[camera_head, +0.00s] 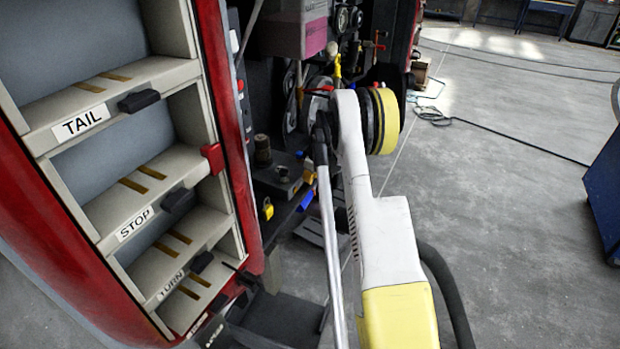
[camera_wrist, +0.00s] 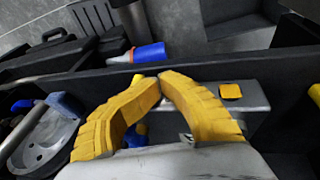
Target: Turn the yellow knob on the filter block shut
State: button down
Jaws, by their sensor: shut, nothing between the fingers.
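My gripper (camera_wrist: 158,78) has two yellow segmented fingers that meet at their tips in the wrist view. It is shut and empty. A small square yellow piece (camera_wrist: 230,91) sits on a grey metal block (camera_wrist: 258,96), right of the fingertips and apart from them; it may be the yellow knob. In the head view a small yellow piece (camera_head: 267,209) shows low in the open bay, below a dark grey block (camera_head: 277,178). I cannot tell whether these are the same piece. My fingers are hidden behind my arm in the head view.
A blue cylinder with an orange ring (camera_wrist: 150,54) lies beyond a dark ledge (camera_wrist: 190,67), near my fingertips. A yellow-handled lever (camera_head: 337,65) hangs higher in the bay. Open floor (camera_head: 500,210) lies at right.

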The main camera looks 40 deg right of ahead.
jog(key=shift+s+d+f, duration=0.3)
jog(key=shift+f, duration=0.05)
dwell(0.3)
